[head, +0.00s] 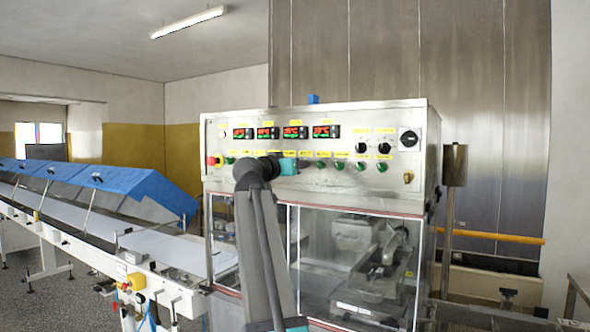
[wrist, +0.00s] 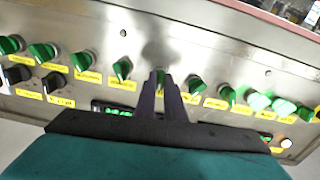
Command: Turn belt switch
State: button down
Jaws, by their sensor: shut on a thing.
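A row of green rotary switches with yellow labels runs along the steel control panel (head: 310,176). The labels are too small to read, so I cannot tell from them which is the belt switch. In the wrist view my gripper (wrist: 162,76) has its two dark fingers close together on one green switch (wrist: 163,79) mid-row. The fingers partly cover it, and its exact angle is hard to tell. Another green switch (wrist: 122,68) is just left of the fingers, and one (wrist: 196,86) just right. In the head view my arm hides the fingertips and the held switch.
Black knobs (head: 384,147), red digital displays (head: 296,132) and a red stop button (head: 211,160) share the panel. Clear guard panels (head: 320,255) lie below it. A conveyor with blue covers (head: 120,185) stands at the left. Neighbouring switches sit close to the fingers.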

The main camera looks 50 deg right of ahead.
jog(key=n, duration=0.5)
jog(key=shift+s+d+r, duration=0.15)
dwell(0.3)
jog(key=c, duration=1.9)
grip_release()
jog(key=shift+o, duration=0.3)
jog(key=shift+s, duration=0.2)
jog(key=shift+w, duration=0.25)
